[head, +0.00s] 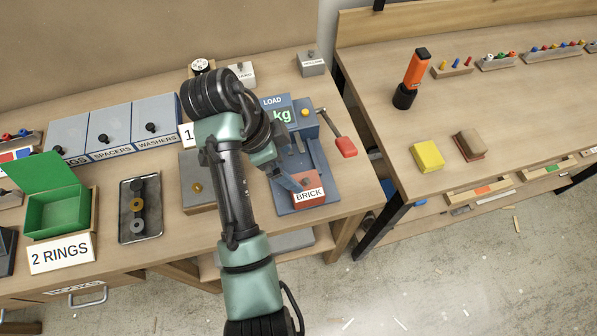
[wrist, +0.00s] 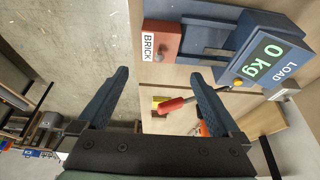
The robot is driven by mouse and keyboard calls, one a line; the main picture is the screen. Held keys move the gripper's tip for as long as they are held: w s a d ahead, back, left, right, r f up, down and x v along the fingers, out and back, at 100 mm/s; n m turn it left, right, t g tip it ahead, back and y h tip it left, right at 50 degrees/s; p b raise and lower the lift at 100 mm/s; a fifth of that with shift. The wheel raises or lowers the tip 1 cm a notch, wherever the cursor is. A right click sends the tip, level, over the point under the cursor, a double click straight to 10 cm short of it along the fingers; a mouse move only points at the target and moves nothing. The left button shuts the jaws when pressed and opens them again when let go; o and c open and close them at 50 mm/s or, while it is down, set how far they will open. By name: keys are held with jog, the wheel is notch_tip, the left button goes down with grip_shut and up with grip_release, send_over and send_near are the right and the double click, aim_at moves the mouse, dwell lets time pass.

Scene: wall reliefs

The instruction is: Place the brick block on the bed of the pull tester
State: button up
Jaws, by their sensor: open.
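The brick block (head: 309,196), red with a white BRICK label on its front, sits at the near end of the blue bed of the pull tester (head: 330,196). In the wrist view the brick (wrist: 168,40) is just beyond my fingertips, apart from them. My gripper (head: 290,182) is open and empty, beside the brick; its two blue fingers (wrist: 160,75) are spread in the wrist view. The tester's screen (wrist: 262,60) reads LOAD 0 kg. My arm hides part of the tester in the head view.
The tester's red-handled lever (head: 346,146) sticks out to the right. A grey block with a brass knob (head: 196,188) stands left of the arm. A metal tray (head: 140,207) and green box (head: 58,208) are further left. A second bench (head: 450,110) lies right, across a floor gap.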

jog(key=shift+p+v, duration=0.5)
jog(key=shift+v, duration=0.5)
jog(key=w+r+n+t+y, duration=0.15)
jog(key=w+r+t, duration=0.25)
jog(key=r, duration=0.4)
jog(key=w+d+r+n+t+y, duration=0.1)
jog(key=w+r+n+t, duration=0.25)
jog(key=r, duration=0.45)
jog(key=w+r+n+t+y, duration=0.1)
jog(key=w+r+n+t, duration=0.1)
jog(key=w+r+t, duration=0.45)
jog(key=s+d+r+n+t, duration=0.1)
jog(key=s+r+n+t, duration=0.15)
jog(key=r, duration=0.65)
jog(key=s+d+r+n+t, duration=0.1)
jog(key=s+r+t, duration=0.15)
jog(key=r, duration=0.65)
jog(key=s+d+r+n+t, duration=0.1)
jog(key=s+r+n+t, duration=0.3)
jog(key=s+r, duration=1.1)
jog(key=t+y, duration=0.1)
jog(key=t, duration=0.2)
jog(key=shift+d+r, duration=0.2)
jog(key=shift+r, duration=0.2)
jog(key=shift+f, duration=0.15)
